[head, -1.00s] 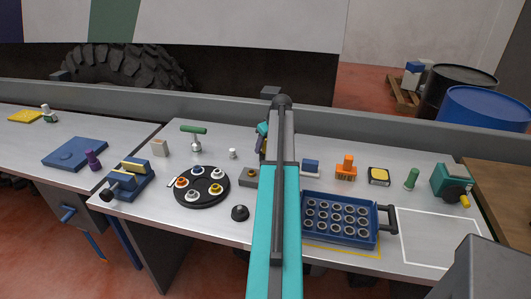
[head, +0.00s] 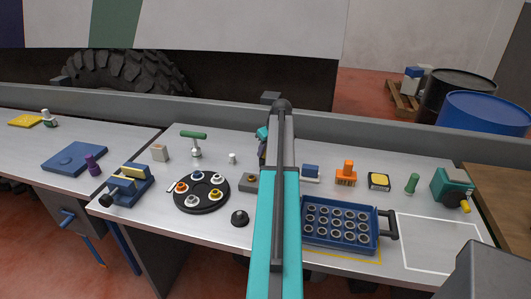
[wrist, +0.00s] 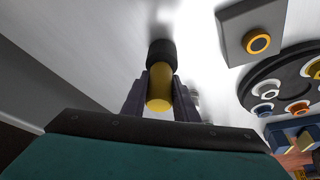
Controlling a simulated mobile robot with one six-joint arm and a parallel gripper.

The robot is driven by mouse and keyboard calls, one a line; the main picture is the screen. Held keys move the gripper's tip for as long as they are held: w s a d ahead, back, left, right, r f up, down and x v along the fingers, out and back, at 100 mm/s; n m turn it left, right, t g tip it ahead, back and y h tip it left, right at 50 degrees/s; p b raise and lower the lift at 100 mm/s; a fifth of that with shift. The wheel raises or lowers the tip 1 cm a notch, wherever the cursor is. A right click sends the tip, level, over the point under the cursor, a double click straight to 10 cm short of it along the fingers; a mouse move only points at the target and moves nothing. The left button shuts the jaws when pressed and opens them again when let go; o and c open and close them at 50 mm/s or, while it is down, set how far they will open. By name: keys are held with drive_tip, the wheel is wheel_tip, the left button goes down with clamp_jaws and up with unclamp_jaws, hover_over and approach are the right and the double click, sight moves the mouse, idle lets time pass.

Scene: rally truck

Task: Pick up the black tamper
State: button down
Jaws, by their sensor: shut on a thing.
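My gripper (wrist: 160,98) is shut on the black tamper (wrist: 161,53). In the wrist view its yellow cylindrical part sits between the two dark fingers, and its wider black end points away from me over the pale bench top. I cannot tell whether the black end touches the bench. In the head view my teal arm covers most of the gripper and the tamper; only a small teal and dark part of the wrist shows beside the arm.
Left of my arm are a grey block with a yellow ring (head: 249,183), a round black holder (head: 201,206), a black knob (head: 239,218) and a blue vise (head: 128,186). Right are a blue tray (head: 341,247) of several rings and an orange piece (head: 346,174). The white-outlined area (head: 440,245) is empty.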

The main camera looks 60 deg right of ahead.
drive_tip(key=shift+r+b, duration=0.75)
drive_tip(key=shift+r, duration=0.9)
drive_tip(key=s+a+b, duration=0.2)
drive_tip(key=s, duration=0.5)
drive_tip(key=s+a+r+b, duration=0.1)
drive_tip(key=s+a+b, duration=0.1)
drive_tip(key=s, duration=0.6)
drive_tip(key=shift+s+a+r, duration=0.15)
drive_tip(key=shift+a+r, duration=0.15)
drive_tip(key=shift+a, duration=0.2)
drive_tip(key=c, duration=2.2)
unclamp_jaws()
clamp_jaws()
